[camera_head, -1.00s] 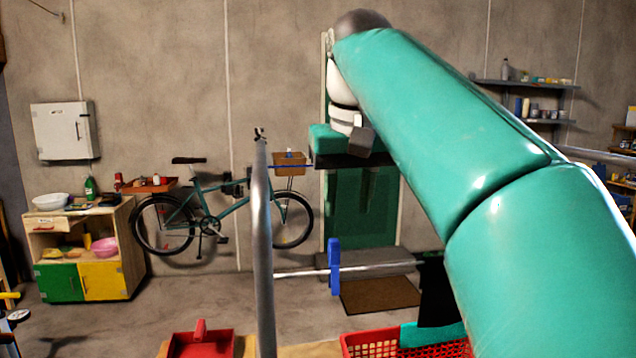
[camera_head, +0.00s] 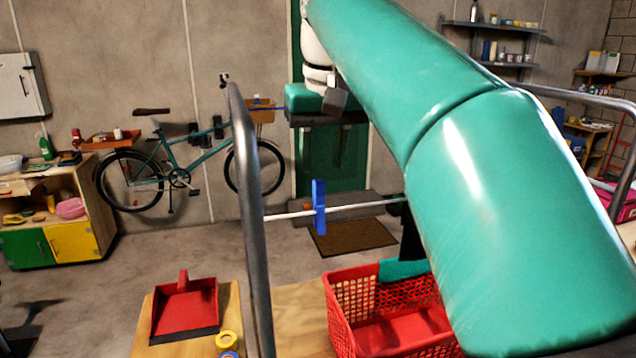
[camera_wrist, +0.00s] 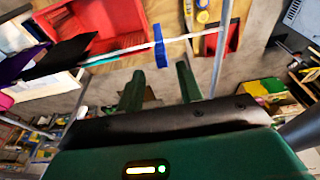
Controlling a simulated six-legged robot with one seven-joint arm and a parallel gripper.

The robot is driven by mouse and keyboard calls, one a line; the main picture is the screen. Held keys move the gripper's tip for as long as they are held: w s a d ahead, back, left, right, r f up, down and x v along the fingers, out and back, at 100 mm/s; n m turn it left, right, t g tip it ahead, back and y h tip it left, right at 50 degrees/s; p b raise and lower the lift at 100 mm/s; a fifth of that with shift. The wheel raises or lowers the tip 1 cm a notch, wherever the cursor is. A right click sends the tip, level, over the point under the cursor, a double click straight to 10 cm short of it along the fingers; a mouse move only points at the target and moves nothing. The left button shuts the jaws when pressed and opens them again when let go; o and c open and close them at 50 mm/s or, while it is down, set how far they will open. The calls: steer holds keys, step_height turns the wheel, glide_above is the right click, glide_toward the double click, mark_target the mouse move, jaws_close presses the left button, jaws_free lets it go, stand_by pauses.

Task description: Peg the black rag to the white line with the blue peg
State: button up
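The white line (camera_head: 355,207) runs from a grey metal post to the right, behind my arm. The blue peg (camera_head: 319,207) sits upright on the line; it also shows in the wrist view (camera_wrist: 160,48). The black rag (camera_head: 411,238) is at the line to the right of the peg, mostly hidden by my arm. In the wrist view the black rag (camera_wrist: 58,58) lies at the line, left of the peg and apart from it. My gripper (camera_wrist: 160,86) is open and empty, its two green fingers spread apart, close to the peg but not around it.
The metal post (camera_head: 250,190) stands left of the peg. Below are a red basket (camera_head: 338,312) with a teal cloth (camera_head: 403,269) over its rim, a red dustpan (camera_head: 185,305) and a yellow tape roll (camera_head: 228,340). A bicycle (camera_head: 185,165) stands at the wall.

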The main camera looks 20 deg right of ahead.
mark_target(319, 181)
steer(key=shift+x, duration=3.05)
steer(key=shift+a, duration=0.1)
jaws_close()
steer(key=shift+w+v, duration=0.2)
steer(key=shift+v, duration=0.7)
steer(key=shift+w+v, duration=0.2)
steer(key=shift+v, duration=0.7)
steer(key=shift+w+v, duration=0.2)
steer(key=shift+v, duration=0.7)
steer(key=shift+r, duration=0.2)
